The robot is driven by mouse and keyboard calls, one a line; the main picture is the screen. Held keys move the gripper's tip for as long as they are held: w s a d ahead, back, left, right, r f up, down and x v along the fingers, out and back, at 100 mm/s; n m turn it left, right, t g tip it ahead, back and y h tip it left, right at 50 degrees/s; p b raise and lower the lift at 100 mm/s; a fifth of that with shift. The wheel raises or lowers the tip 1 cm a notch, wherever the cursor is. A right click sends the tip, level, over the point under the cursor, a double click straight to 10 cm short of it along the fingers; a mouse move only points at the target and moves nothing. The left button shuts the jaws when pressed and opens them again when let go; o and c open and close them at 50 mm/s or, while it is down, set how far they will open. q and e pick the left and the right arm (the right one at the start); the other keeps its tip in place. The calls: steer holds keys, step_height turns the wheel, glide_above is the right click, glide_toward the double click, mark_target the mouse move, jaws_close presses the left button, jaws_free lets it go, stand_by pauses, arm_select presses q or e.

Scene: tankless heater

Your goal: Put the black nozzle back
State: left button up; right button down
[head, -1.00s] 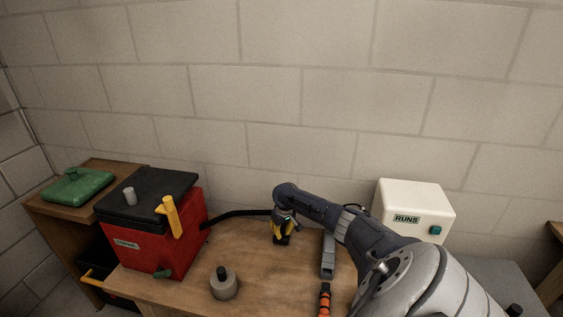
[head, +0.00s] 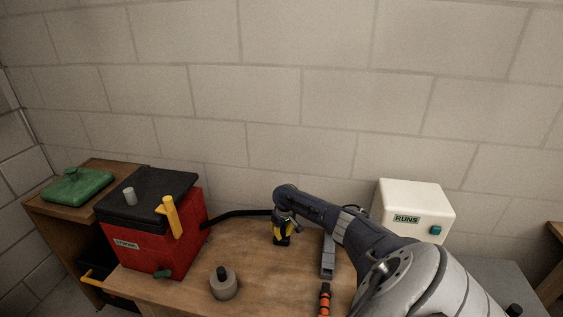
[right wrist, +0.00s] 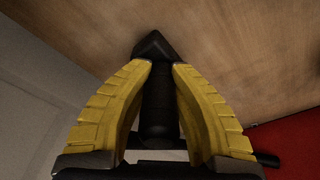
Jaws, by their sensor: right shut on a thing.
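My right gripper (head: 282,238) is over the table near the wall. Its yellow fingers, also in the right wrist view (right wrist: 157,100), are shut on the black nozzle (right wrist: 155,46). The nozzle's angular tip sticks out past the fingers, with the wooden tabletop behind it. In the head view the gripper hides most of the nozzle. A black hose or arm (head: 240,213) runs from the red box (head: 160,240) to the gripper. Whether the nozzle touches the table cannot be told. My left gripper is not in view.
A grey cylinder with a black knob (head: 223,284) stands at the table's front. A grey bracket (head: 327,262) and an orange-and-black tool (head: 325,300) lie by my right arm. A white box labelled RUNS (head: 415,205) is at right. Bare tabletop (head: 262,270) lies between.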

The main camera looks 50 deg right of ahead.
mark_target(283, 239)
steer(key=shift+f, duration=0.2)
steer(key=c, duration=1.3)
jaws_free()
steer(key=r, duration=0.4)
steer(key=s+r, duration=0.1)
steer(key=r, duration=0.7)
steer(key=shift+s+a, duration=0.25)
steer(key=shift+s, duration=0.05)
